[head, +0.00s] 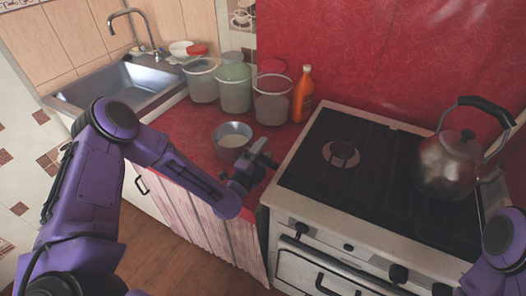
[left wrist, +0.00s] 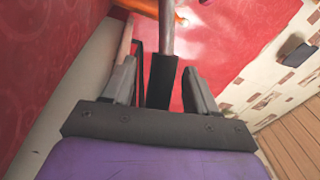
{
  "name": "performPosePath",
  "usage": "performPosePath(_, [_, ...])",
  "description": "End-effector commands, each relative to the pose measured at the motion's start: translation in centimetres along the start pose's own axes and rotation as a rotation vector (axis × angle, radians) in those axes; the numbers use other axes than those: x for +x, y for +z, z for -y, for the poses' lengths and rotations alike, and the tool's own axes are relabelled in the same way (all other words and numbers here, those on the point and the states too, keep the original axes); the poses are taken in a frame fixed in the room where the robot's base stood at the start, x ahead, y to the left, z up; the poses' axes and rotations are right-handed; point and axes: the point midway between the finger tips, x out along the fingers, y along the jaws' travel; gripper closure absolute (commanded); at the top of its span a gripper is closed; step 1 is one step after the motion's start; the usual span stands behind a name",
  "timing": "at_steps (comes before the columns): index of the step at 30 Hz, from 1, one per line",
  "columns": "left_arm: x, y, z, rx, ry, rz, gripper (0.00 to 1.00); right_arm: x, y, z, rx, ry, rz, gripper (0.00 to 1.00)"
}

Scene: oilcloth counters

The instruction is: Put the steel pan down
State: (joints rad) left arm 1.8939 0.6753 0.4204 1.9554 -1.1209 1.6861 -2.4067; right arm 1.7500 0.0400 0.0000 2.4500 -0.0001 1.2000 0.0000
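The steel pan (head: 232,137) is a small round grey pan with a pale inside. In the head view it sits upright on the red counter, left of the stove. My left gripper (head: 256,160) is at the pan's right, low over the counter by the stove's edge. In the left wrist view the pan's dark handle (left wrist: 161,82) with its metal shaft lies between the two fingers of the left gripper (left wrist: 161,85). The fingers stand apart from the handle, with a gap on each side. The pan's bowl is not clear there. My right gripper is out of view.
The stove (head: 370,180) has dark grates and carries a steel kettle (head: 450,165) at its right. Lidded tubs (head: 272,100) and an orange bottle (head: 303,95) stand behind the pan. A sink (head: 125,85) is at the left. Bare counter (head: 185,130) lies left of the pan.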

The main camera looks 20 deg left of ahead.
Motion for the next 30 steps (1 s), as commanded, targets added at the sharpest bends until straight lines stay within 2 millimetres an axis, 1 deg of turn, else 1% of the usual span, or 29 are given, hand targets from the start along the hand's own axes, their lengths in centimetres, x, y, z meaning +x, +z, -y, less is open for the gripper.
performPosePath(8, [0.0, -0.1, 0.3, -0.001, 0.0, 0.0, 0.42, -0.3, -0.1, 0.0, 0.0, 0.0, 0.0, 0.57])
performPosePath(11, [-1.5, 0.0, -0.1, -0.001, 0.002, 0.0, 0.42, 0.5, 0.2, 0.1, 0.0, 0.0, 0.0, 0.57])
performPosePath(18, [-7.7, 0.1, -0.2, -0.003, 0.001, 0.002, 0.42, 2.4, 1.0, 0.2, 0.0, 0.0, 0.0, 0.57])
performPosePath(21, [-9.8, 0.0, -0.2, -0.003, 0.001, 0.002, 0.42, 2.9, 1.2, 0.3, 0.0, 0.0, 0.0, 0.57])
performPosePath(25, [-11.5, 0.1, 0.0, -0.002, 0.0, 0.002, 0.42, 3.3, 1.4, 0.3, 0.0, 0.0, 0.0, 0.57])
performPosePath(30, [-12.0, -0.1, 0.2, 0.0, -0.001, 0.0, 0.42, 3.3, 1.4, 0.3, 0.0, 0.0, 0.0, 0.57])
